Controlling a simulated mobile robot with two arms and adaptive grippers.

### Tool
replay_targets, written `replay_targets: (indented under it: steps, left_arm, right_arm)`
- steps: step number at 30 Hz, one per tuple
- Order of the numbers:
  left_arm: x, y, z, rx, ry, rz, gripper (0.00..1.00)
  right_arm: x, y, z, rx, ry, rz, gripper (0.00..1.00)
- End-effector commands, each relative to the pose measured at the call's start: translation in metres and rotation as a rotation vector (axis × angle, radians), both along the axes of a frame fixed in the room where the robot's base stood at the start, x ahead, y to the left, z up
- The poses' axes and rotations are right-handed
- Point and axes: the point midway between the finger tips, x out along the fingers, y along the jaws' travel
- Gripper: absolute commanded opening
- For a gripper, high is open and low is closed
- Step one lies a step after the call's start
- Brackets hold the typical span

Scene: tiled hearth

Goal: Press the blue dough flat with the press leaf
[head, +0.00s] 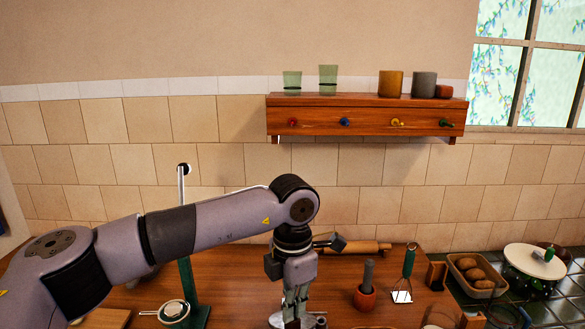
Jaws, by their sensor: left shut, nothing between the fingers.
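My left gripper (293,308) points down over the wooden counter near the bottom edge of the head view. Its fingers are shut with nothing between them. A grey metal piece (276,321) shows just below and around the fingertips, cut off by the frame edge. I cannot tell whether it is the press leaf or whether the fingers touch it. I cannot make out any blue dough. My right gripper is not in view.
A green stand (188,275) with a tall post and a round pale-topped piece (173,309) stand left of the gripper. A rolling pin (362,247) lies behind it. A mortar (365,298), a green-handled tool (408,265) and a tray (486,293) of brown lumps are rightward.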

Motion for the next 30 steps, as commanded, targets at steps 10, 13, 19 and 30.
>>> replay_targets:
  steps: [10,13,19,30]
  left_arm:
    - [0.0,0.0,-0.012,0.0,0.0,0.0,0.0]
    - [0.0,0.0,-0.015,0.0,0.0,0.0,0.0]
    - [0.0,0.0,-0.022,0.0,0.0,0.001,0.0]
    - [0.0,0.0,-0.033,0.0,0.0,0.001,0.0]
  right_arm:
    - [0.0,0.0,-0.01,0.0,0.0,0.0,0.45]
    - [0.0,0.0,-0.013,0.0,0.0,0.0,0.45]
    - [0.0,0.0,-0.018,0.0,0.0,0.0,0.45]
    - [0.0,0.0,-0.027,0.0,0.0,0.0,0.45]
